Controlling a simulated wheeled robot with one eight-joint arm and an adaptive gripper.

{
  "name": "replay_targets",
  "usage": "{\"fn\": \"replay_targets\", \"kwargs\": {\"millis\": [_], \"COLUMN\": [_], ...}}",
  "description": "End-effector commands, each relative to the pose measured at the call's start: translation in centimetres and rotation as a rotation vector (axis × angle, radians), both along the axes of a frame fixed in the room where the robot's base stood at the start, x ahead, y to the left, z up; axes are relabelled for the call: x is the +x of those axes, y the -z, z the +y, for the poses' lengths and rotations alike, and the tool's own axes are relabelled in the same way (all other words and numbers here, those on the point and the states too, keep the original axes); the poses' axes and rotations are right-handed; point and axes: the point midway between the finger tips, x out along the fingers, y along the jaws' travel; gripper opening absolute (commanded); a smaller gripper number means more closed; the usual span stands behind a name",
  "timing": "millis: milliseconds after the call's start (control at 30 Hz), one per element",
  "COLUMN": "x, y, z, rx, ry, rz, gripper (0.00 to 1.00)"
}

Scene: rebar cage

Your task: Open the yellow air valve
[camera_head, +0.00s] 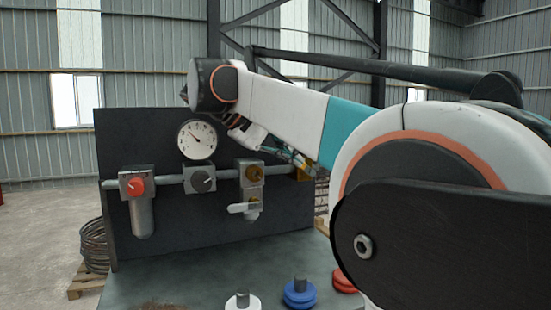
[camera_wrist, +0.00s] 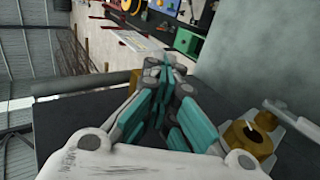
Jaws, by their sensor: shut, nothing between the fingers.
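A small yellow part (camera_head: 304,173) shows at the right end of the grey pipe in the head view, partly covered by my gripper and arm; I cannot tell its handle position. A brass-yellow round fitting (camera_head: 254,173) sits on a grey block to its left, and a brass fitting also shows at lower right in the wrist view (camera_wrist: 245,137). My gripper (camera_head: 309,166) has teal fingers and is near the pipe's right end. In the wrist view its fingers (camera_wrist: 168,65) are drawn together with nothing between them, in front of the pipe. Contact with the yellow part cannot be told.
The dark panel (camera_head: 120,235) carries a red knob (camera_head: 136,186), a dark knob (camera_head: 202,181), a gauge (camera_head: 197,139) and a white lever (camera_head: 243,208) below the brass fitting. White (camera_head: 242,301), blue (camera_head: 299,293) and red (camera_head: 343,282) pieces stand on the bench below.

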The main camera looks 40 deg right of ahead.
Motion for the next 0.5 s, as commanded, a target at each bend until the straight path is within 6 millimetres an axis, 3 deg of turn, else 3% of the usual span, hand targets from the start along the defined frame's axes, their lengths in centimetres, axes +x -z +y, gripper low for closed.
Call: {"fn": "replay_targets", "kwargs": {"millis": [300,433,500], "x": [0.02,0.02,0.02], "y": [0.15,0.14,0.13], "z": [0.06,0.04,0.03], "rx": [0.003,0.003,0.002], "ry": [0.0,0.0,0.0], "rz": [-0.001,-0.001,-0.001], "gripper": [0.0,0.24,0.26]}}
